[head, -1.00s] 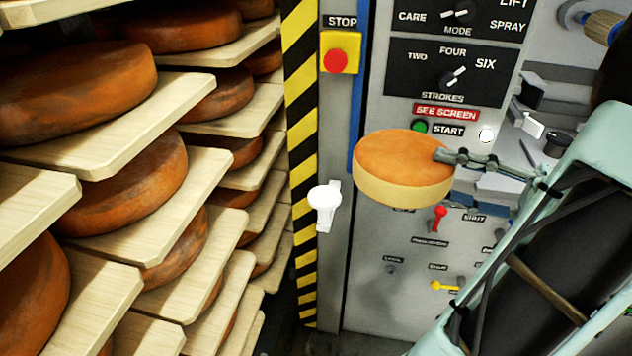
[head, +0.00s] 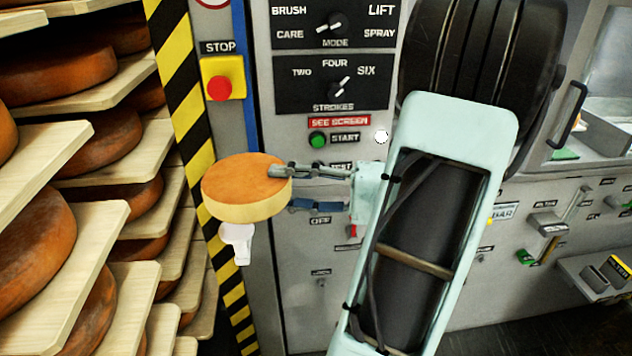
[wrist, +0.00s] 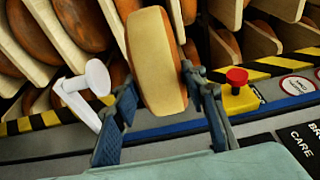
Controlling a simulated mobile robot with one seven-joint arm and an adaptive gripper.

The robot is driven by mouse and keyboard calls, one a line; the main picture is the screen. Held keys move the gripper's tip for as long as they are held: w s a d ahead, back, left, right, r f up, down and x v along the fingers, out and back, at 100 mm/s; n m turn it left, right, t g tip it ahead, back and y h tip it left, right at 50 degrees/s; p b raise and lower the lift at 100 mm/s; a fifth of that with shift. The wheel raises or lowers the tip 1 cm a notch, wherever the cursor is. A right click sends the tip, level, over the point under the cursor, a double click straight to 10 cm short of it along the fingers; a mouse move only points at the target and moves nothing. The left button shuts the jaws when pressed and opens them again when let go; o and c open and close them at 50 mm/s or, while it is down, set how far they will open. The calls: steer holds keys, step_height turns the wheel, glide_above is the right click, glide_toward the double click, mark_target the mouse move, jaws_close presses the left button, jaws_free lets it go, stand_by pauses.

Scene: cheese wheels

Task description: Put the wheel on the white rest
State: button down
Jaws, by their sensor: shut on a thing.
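The wheel (head: 244,186) has an orange top and a pale yellow side. My gripper (head: 283,187) is shut on its right edge and holds it in the air before the grey machine. In the wrist view the wheel (wrist: 156,62) sits between the two fingers of my gripper (wrist: 165,108). The white rest (head: 237,243) is fixed to the machine's left edge. In the head view it shows just below the wheel, which hides its top. In the wrist view the white rest (wrist: 88,88) lies left of the wheel, with its round pad apart from it.
Wooden shelves (head: 95,230) with several brown wheels fill the left side. A yellow and black striped post (head: 190,110) stands between shelves and machine. A red stop button (head: 222,88) is above the wheel. The machine panel (head: 300,290) has knobs and switches.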

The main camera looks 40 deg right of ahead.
steer(key=w+a+f, duration=0.2)
steer(key=w+f, duration=0.2)
steer(key=f, duration=0.4)
steer(key=shift+f+b, duration=0.25)
steer(key=shift+b, duration=0.2)
steer(key=c, duration=1.7)
jaws_free()
steer(key=shift+f, duration=0.25)
steer(key=o, duration=0.5)
steer(key=shift+r, duration=0.1)
steer(key=v, duration=1.2)
steer(key=shift+b, duration=0.3)
